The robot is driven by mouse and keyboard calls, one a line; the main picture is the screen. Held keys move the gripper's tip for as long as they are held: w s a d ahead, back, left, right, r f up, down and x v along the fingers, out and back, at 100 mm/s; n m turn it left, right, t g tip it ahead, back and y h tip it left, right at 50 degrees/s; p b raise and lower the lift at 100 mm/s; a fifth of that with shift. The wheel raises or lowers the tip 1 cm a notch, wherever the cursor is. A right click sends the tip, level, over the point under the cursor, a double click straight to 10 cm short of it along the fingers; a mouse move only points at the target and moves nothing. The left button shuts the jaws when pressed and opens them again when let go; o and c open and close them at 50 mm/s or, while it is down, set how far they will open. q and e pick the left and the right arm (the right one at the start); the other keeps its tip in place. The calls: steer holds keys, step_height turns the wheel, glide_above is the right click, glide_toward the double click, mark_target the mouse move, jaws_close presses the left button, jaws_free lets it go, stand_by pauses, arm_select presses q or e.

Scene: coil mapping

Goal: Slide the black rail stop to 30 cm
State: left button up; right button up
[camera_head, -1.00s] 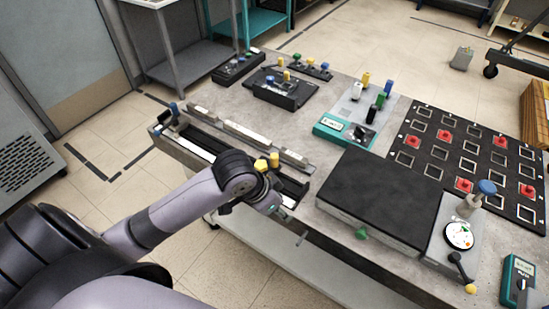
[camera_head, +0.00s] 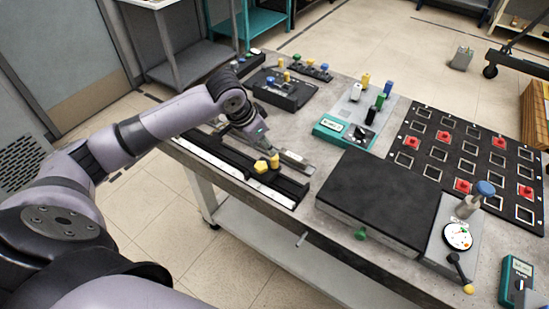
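A long rail with a pale scale strip (camera_head: 222,164) runs along the left edge of the workbench. The scale's numbers are too small to read. My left gripper (camera_head: 262,140) is above the back side of the rail, behind and slightly left of the yellow knobs, and looks apart from them. Its fingers are too small and dark to judge. My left arm hides the rail's far left end. My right gripper is out of view.
A black-topped box (camera_head: 380,195) with a green knob stands right of the rail. Behind are a dark box with knobs (camera_head: 283,92) and a teal meter (camera_head: 343,132). A black grid board (camera_head: 465,160) with red pieces lies at the right.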

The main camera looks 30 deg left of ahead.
mark_target(274, 160)
arm_select(q)
steer(key=p+x, duration=0.1)
steer(key=x, duration=0.9)
steer(key=shift+w+f, duration=0.1)
steer(key=shift+f, duration=0.2)
steer(key=shift+c, duration=0.6)
jaws_close()
